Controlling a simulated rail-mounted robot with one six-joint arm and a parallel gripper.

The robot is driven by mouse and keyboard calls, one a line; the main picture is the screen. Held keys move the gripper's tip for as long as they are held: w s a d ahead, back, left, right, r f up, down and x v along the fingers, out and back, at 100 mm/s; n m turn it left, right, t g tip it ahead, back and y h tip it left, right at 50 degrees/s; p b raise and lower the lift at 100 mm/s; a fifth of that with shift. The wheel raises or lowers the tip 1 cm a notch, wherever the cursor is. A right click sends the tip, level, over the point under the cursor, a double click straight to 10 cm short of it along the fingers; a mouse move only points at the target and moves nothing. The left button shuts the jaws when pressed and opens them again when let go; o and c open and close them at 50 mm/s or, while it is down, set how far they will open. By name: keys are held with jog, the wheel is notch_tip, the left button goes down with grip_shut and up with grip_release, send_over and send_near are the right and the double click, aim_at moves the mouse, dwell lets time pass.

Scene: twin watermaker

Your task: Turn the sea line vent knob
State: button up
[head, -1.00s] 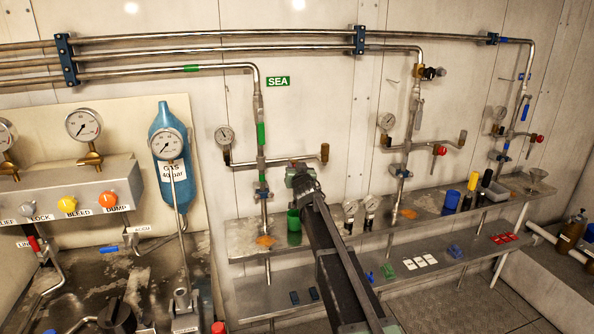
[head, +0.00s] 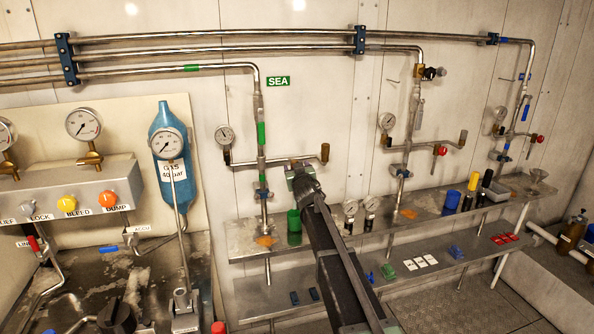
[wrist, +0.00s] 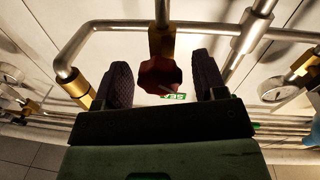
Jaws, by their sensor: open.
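A dark red knob (wrist: 160,77) on a brass valve (wrist: 161,42) sits between the two fingers of my gripper (wrist: 161,62) in the wrist view. The fingers are open, one on each side of the knob, with gaps visible. In the head view my gripper (head: 301,170) is at the short horizontal side pipe (head: 281,160) of the sea line, below the green SEA label (head: 278,81). My arm and gripper hide the knob there. Part of the SEA label (wrist: 174,96) also shows in the wrist view.
The sea line's vertical pipe (head: 261,135) and a gauge (head: 225,135) stand left of my gripper. Other pipe lines are to the right.

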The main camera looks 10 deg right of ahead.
jog(key=shift+s, duration=0.15)
jog(key=s, duration=1)
jog(key=shift+s+f, duration=0.15)
jog(key=shift+s, duration=0.15)
jog(key=shift+d, duration=0.1)
